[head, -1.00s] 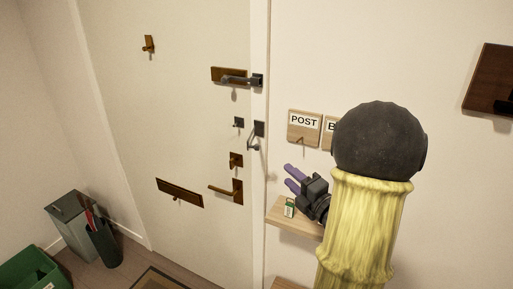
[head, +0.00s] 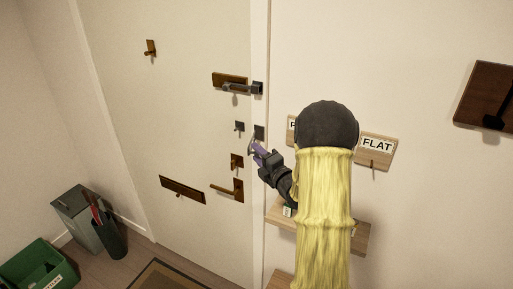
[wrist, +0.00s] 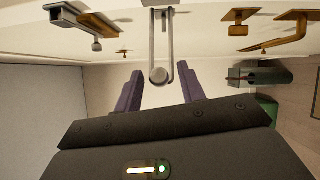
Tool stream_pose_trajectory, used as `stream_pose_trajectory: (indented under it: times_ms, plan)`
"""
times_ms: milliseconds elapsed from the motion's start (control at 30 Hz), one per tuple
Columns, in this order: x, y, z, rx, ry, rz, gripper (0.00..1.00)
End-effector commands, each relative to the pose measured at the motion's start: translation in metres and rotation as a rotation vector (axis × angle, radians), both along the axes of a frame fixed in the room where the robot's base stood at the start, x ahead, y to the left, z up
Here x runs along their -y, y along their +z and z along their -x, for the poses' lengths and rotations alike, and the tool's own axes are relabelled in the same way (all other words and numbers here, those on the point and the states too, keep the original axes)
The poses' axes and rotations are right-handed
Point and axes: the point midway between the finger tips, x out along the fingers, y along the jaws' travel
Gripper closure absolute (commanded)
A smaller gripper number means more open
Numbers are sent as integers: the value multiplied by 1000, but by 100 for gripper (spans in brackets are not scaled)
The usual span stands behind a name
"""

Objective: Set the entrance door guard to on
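The door guard's dark plate (head: 259,132) is on the frame beside the entrance door (head: 190,110). A small dark stud (head: 239,126) is on the door to its left. In the wrist view, the guard's grey loop (wrist: 166,38) sticks out toward my gripper, with a rounded end. My gripper (head: 256,148) is just below the plate, its purple fingers apart. In the wrist view, the open gripper (wrist: 160,88) has one finger on each side of the loop's end, with gaps visible. In the head view my fingers cover much of the loop.
A bolt (head: 238,87) is above the guard; a brass lever handle (head: 230,191) is below. A wooden shelf (head: 355,236) and a FLAT key plaque (head: 377,150) are on the wall at right. A grey bin (head: 75,208) and green crate (head: 40,268) stand at lower left.

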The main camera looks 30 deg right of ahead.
Motion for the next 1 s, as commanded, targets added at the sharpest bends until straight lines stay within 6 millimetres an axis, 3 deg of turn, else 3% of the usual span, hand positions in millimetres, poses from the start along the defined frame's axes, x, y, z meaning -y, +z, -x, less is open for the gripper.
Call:
stream_pose_trajectory:
  times_ms: [133,400,600,633,1000]
  plan:
    - [-2,2,-11,1,0,-1,60]
    - [-2,0,-13,0,0,-1,60]
    - [-2,0,-12,0,-1,-1,98]
    - [-2,0,-12,0,-1,-1,100]
    - [-7,-1,-14,1,-13,0,100]
